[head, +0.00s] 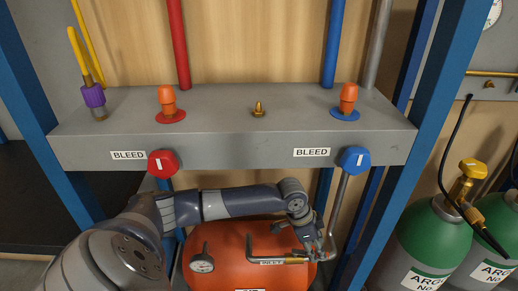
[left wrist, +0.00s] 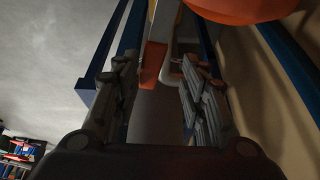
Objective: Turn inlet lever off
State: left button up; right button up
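The inlet pipe (head: 257,255) with its "INLET" label (head: 272,262) runs in front of the orange tank (head: 225,262) to a brass fitting (head: 296,261). My left gripper (head: 314,247) is at the right end of this fitting, and its fingers partly hide the valve there. In the left wrist view my left gripper (left wrist: 158,95) has its two fingers wide apart. An orange-red piece (left wrist: 152,65), seemingly the inlet lever, shows between them, nearer the left finger. A gap shows between it and the right finger. My right gripper is not in view.
A grey shelf beam (head: 235,145) with red (head: 163,163) and blue (head: 355,160) bleed knobs spans above my left arm. A blue post (head: 400,165) stands right of the gripper. Green argon cylinders (head: 430,240) stand farther right.

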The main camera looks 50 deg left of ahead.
aim_at(300, 251)
pick_arm(q)
jog(key=v, duration=1.1)
jog(key=s+d+f+n+p, duration=0.1)
jog(key=s+d+f, duration=0.4)
jog(key=d+f, duration=0.45)
jog(key=s+a+f+n+y, duration=0.1)
jog(key=s+f, duration=0.3)
jog(key=f, duration=0.6)
jog(key=s+a+f+n+y+p, duration=0.1)
jog(key=s+a+f, duration=0.3)
jog(key=f, duration=0.6)
jog(key=s+a+f+n+y+p, duration=0.1)
jog(key=s+f, duration=0.4)
jog(key=f, duration=0.5)
jog(key=shift+s+a+f+n, duration=0.2)
jog(key=shift+a+n, duration=0.7)
jog(key=shift+n, duration=0.3)
